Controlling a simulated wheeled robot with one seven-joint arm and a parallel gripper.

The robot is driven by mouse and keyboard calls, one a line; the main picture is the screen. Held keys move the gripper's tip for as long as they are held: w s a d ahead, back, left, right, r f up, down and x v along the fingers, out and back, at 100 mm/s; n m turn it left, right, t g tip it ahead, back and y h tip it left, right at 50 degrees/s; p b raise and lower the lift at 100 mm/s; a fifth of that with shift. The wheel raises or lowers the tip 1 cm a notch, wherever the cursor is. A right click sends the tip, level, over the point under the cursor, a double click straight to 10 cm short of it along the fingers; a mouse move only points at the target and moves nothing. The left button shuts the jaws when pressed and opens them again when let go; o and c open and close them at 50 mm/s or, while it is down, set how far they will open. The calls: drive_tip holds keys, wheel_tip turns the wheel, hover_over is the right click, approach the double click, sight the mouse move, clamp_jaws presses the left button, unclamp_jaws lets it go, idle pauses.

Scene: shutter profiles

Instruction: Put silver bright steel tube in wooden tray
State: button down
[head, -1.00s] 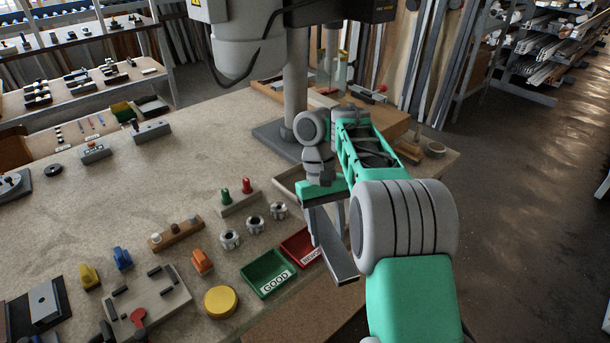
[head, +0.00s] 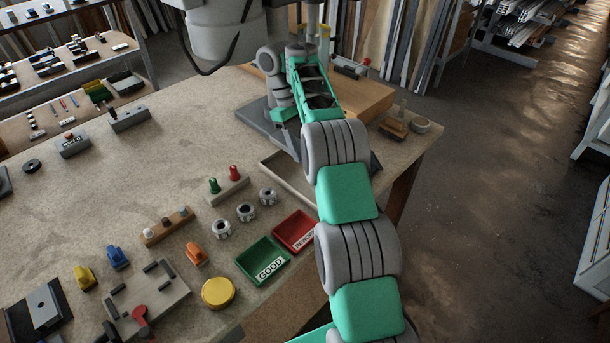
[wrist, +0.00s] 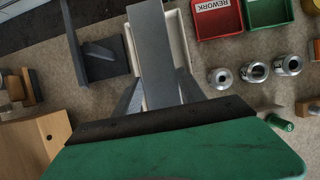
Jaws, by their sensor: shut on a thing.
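My gripper (wrist: 158,90) is shut on a long, straight, flat-sided grey piece, the silver steel tube (wrist: 152,45). It looks dull grey in this light. The pale, shallow wooden tray (wrist: 182,42) lies below it in the wrist view, with rim showing on both sides of the tube. The tube lines up roughly with the tray's length; its height above the tray is hard to tell. In the head view the tray (head: 270,171) is partly covered by my arm, and my gripper is hidden behind the arm.
The red REWORK bin (head: 296,232) and green GOOD bin (head: 262,262) sit near the tray. Several metal rings (head: 246,212) and a block with red and green pegs (head: 228,188) stand close by. A dark bracket-like part (wrist: 100,62) is left of the tray in the wrist view.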

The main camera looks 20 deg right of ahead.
sight(304, 179)
wheel_tip(304, 179, down, 10)
drive_tip(key=shift+r+b, duration=0.15)
drive_tip(key=shift+b, duration=0.5)
drive_tip(key=c, duration=0.7)
unclamp_jaws()
drive_tip(key=shift+o, duration=0.2)
drive_tip(key=p+v, duration=1.1)
drive_tip(key=p, duration=0.1)
drive_tip(key=shift+r, duration=0.35)
drive_tip(key=shift+w+r, duration=0.2)
drive_tip(key=shift+r, duration=0.05)
